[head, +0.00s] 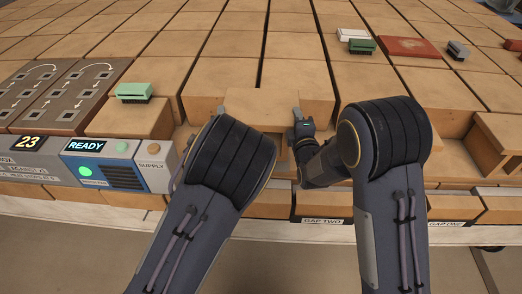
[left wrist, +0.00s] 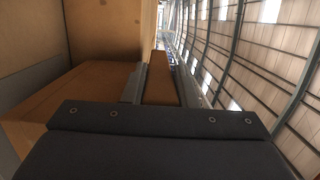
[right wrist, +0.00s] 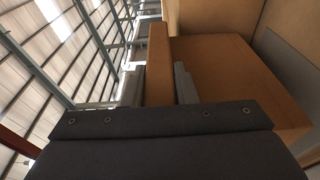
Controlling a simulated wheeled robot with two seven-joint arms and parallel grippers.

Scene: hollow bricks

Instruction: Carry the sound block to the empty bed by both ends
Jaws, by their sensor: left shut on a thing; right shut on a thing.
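An orange-brown hollow block (head: 278,103) is held between my two grippers at the front of the brick rows, above the "GAP TWO" label (head: 321,221). In the left wrist view, my left gripper (left wrist: 162,82) is shut on a thin wall of the block (left wrist: 163,65); in the head view my left arm mostly hides it. My right gripper (head: 301,130) is shut at the block's right end; the right wrist view shows its fingers on both sides of a wall (right wrist: 158,50). The block's underside is hidden, so I cannot tell whether it touches anything below.
A recess shows above the "GAP ONE" label (head: 445,224), beside a hollow brick (head: 496,140) at the right. A console reading "READY" (head: 86,146) stands at the left front. Green connectors (head: 135,91) and a red slab (head: 409,47) lie on the bricks.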

